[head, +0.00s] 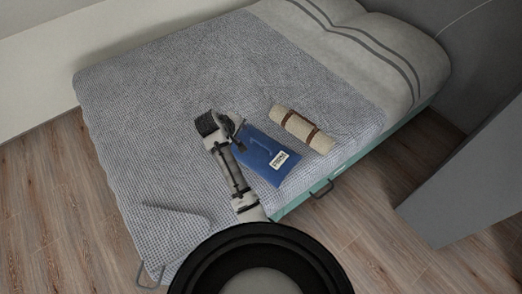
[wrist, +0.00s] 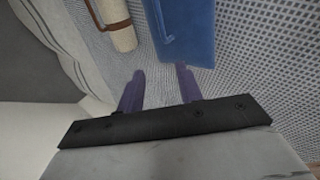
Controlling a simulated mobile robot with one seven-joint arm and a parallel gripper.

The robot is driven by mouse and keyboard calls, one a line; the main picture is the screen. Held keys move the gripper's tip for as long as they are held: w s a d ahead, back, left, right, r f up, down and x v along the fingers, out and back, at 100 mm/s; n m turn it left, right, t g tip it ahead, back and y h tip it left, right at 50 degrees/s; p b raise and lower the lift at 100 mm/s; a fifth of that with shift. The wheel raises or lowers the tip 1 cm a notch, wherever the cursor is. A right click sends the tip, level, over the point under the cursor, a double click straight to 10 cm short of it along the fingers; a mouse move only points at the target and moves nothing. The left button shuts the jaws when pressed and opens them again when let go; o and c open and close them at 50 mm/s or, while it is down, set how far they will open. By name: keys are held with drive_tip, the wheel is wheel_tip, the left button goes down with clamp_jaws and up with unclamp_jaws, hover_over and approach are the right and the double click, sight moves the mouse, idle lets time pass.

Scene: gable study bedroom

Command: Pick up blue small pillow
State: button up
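The blue small pillow (head: 262,150) lies on the grey bedcover near the bed's right side, with a white label at its lower end. In the wrist view the pillow (wrist: 188,32) is just beyond the fingertips, at the top, and its far part is cut off by the frame edge. My gripper (wrist: 160,68) is open, with its two purple fingers apart and only bedcover showing between them. In the head view my gripper (head: 238,124) is over the bed at the pillow's upper left end; whether it touches the pillow I cannot tell.
A rolled cream blanket with brown straps (head: 304,130) lies right of the pillow, and also shows in the wrist view (wrist: 118,24). The bed (head: 150,90) has a light striped pillow end (head: 350,55). A grey panel (head: 465,185) stands at right. Wooden floor is clear at left.

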wheel_tip(320, 180, down, 2)
drive_tip(key=d, duration=0.2)
approach(259, 143)
drive_tip(key=shift+w+d+f+g, duration=0.2)
drive_tip(key=shift+w+f, duration=0.3)
drive_tip(key=shift+w+d+f+g, duration=0.15)
drive_tip(key=shift+w+f+g, duration=0.05)
drive_tip(key=shift+w+f, duration=0.3)
drive_tip(key=shift+p+x, duration=0.35)
drive_tip(key=shift+x, duration=2.75)
drive_tip(key=shift+s+d, duration=0.1)
clamp_jaws()
